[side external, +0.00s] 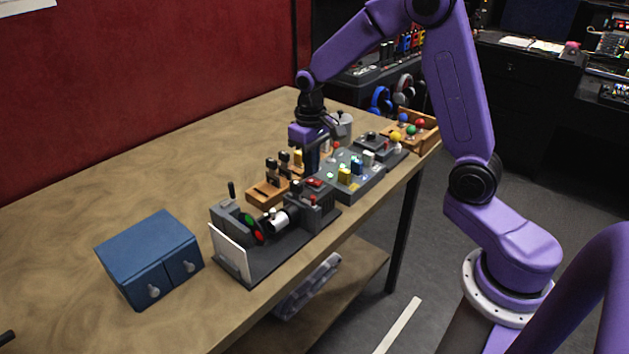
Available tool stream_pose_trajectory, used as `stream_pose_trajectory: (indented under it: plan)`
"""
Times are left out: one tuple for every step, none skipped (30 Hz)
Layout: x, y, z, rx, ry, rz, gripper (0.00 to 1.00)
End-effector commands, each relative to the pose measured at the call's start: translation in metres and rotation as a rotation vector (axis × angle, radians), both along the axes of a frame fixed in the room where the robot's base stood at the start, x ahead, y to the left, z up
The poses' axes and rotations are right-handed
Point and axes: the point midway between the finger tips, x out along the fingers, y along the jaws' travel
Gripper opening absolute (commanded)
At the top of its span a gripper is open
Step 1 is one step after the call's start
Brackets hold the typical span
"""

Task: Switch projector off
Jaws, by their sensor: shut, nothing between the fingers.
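The projector (319,202) is a dark grey box with a lens barrel (275,219) on a dark base near the table's front edge. A small white screen (229,252) stands at the left end of the base. Green and red discs (250,221) sit between lens and screen. A red button or switch (315,183) shows on top of the projector. My gripper (312,168) points down, shut and empty, just behind and above the projector's right end. I cannot tell whether its tips touch anything. No light spot is clear on the screen.
A wooden block with dark-topped pegs (267,192) stands close behind the projector. A grey button panel (352,184) with coloured blocks is to its right. A wooden tray of coloured balls (425,128) is at the far right. A blue cabinet (150,258) stands left; the table's left back is clear.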

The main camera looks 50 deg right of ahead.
Motion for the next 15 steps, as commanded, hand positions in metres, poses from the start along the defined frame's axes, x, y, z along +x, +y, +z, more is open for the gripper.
stream_pose_trajectory:
  plan:
    - [0.0, 0.0, 0.004, 0.0, -0.002, 0.0, 0.0]
    - [0.0, 0.0, 0.006, 0.0, -0.002, 0.0, 0.0]
    - [0.001, 0.0, 0.009, 0.0, -0.003, 0.0, 0.0]
    - [0.001, 0.0, 0.011, 0.0, -0.003, 0.0, 0.0]
    - [0.001, 0.0, 0.013, 0.0, -0.002, -0.001, 0.0]
    - [0.001, 0.0, 0.016, 0.0, -0.003, -0.001, 0.0]
    - [0.001, 0.0, 0.018, 0.0, -0.003, -0.001, 0.0]
    - [0.001, 0.0, 0.02, 0.0, -0.003, -0.001, 0.0]
    - [0.0, 0.0, 0.022, 0.0, -0.002, 0.0, 0.0]
    - [0.0, 0.0, 0.024, 0.0, -0.002, 0.0, 0.0]
    - [0.001, 0.0, 0.026, 0.0, -0.002, 0.0, 0.0]
    - [0.0, 0.0, 0.029, 0.0, -0.003, 0.001, 0.0]
    - [0.0, 0.0, 0.032, 0.0, -0.003, 0.001, 0.0]
    - [0.001, 0.0, 0.034, 0.0, -0.003, 0.001, 0.0]
    - [0.001, 0.0, 0.036, 0.0, -0.003, 0.001, 0.0]
